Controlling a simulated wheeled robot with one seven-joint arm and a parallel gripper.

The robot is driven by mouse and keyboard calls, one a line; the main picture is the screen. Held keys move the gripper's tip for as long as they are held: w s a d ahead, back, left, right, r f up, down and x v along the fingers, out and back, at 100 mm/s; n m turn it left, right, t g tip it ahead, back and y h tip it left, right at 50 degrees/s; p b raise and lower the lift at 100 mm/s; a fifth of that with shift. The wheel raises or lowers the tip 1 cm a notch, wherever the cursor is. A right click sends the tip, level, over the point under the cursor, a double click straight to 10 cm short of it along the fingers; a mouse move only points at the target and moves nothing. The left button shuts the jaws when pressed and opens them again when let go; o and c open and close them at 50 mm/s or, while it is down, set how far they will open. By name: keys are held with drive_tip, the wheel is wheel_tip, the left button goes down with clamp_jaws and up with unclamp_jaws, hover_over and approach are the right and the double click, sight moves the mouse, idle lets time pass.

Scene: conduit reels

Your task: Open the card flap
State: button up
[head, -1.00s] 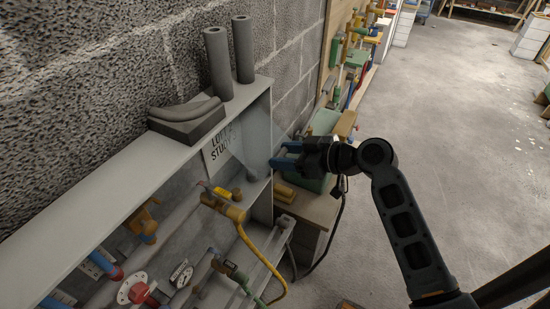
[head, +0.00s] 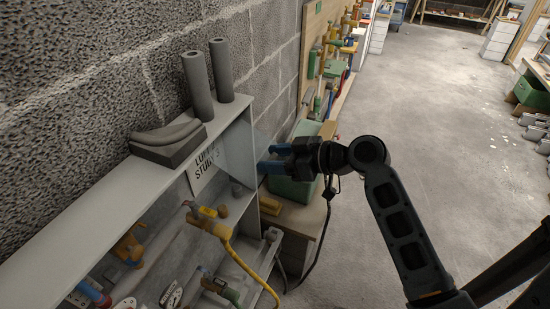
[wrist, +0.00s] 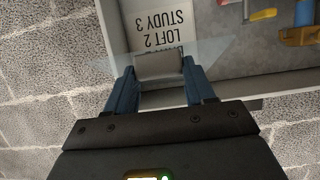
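The card flap (wrist: 200,53) is a clear, see-through sheet with a grey tab (wrist: 158,66) at its edge. In the wrist view it lies over the white card (wrist: 165,28) lettered LOFT 2 STUDY 3, which appears upside down. The card (head: 206,168) also shows on the back of the grey cabinet in the head view. My gripper (head: 267,158) is at the cabinet's right end. In the wrist view its blue fingers (wrist: 159,72) press on both sides of the grey tab. The flap's hinge and exact angle are hard to make out.
The grey cabinet (head: 95,211) holds pipes, yellow and green valves and gauges. Two grey tubes (head: 196,85) and a dark curved block (head: 168,143) stand on top. A green box (head: 290,190) sits on the bench right behind my gripper. Open floor lies to the right.

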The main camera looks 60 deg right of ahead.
drive_tip(key=o, duration=0.4)
drive_tip(key=shift+w+r, duration=0.1)
drive_tip(key=shift+w, duration=0.05)
drive_tip(key=b+v, duration=0.1)
drive_tip(key=v, duration=0.7)
drive_tip(key=shift+w, duration=0.1)
drive_tip(key=s+a+f+m+g+h, duration=0.25)
drive_tip(key=s+a+f, duration=0.25)
drive_tip(key=a+f, duration=0.4)
drive_tip(key=s+a+r+n+t+y, duration=0.1)
drive_tip(key=s+a+r, duration=0.3)
drive_tip(key=a, duration=0.3)
drive_tip(key=s+a+r+n+t+y, duration=0.1)
drive_tip(key=s+a+r+t, duration=0.1)
drive_tip(key=s+a+r, duration=0.2)
drive_tip(key=s+a, duration=0.1)
drive_tip(key=a, duration=0.2)
drive_tip(key=shift+s+a, duration=0.35)
